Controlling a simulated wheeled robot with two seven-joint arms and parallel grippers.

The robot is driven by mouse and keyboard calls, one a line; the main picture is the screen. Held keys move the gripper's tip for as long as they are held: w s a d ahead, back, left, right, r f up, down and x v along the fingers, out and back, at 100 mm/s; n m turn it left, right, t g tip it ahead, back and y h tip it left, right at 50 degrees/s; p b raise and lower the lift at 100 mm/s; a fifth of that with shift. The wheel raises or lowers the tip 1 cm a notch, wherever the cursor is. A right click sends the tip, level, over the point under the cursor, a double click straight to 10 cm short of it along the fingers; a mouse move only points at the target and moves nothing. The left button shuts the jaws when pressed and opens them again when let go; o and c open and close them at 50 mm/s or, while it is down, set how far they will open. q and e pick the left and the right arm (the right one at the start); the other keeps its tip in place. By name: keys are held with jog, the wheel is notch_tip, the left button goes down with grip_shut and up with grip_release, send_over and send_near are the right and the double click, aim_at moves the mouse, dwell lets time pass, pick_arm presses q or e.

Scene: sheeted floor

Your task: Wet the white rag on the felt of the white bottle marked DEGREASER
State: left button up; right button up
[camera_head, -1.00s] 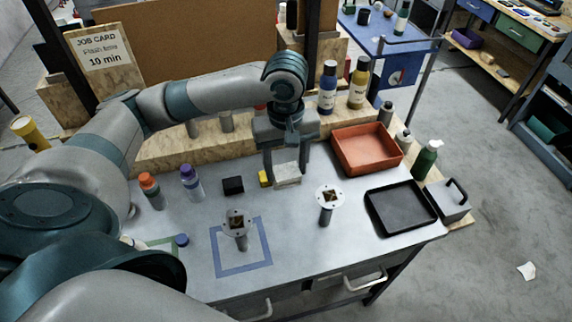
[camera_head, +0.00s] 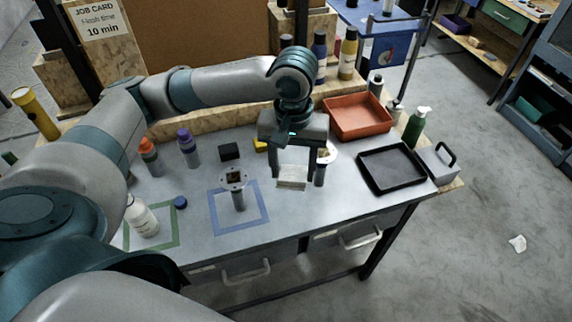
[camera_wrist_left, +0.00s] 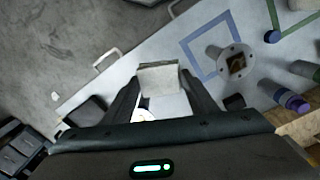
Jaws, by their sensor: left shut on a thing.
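My left gripper (camera_head: 292,170) points down and is shut on the white rag (camera_head: 291,184), a folded pale pad held above the bench, left of a flanged post. The rag also shows between the fingers in the left wrist view (camera_wrist_left: 158,78). A white bottle (camera_head: 142,218) stands upright in the green taped square (camera_head: 172,240) at the bench's left. Its lettering is too small to read, and its felt cannot be made out. The gripper is well to the right of the bottle, apart from it. My right gripper is not in view.
A flanged post (camera_head: 239,194) stands in the blue taped square (camera_head: 214,220) between rag and bottle; another (camera_head: 320,172) is beside the gripper. A blue cap (camera_head: 180,202) lies by the bottle. Orange-capped (camera_head: 150,158) and purple-capped (camera_head: 188,148) bottles stand behind. A black tray (camera_head: 392,185) is right.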

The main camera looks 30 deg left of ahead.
aim_at(302, 181)
pick_arm(q)
jog(key=shift+s+d+f+m+b, duration=0.15)
jog(key=shift+d+f+m+b, duration=0.6)
jog(key=shift+m, duration=0.25)
jog(key=shift+s+d+f+m+b, duration=0.3)
jog(key=shift+d+f+m+b, duration=0.35)
jog(key=shift+m+b, duration=0.35)
jog(key=shift+m, duration=0.3)
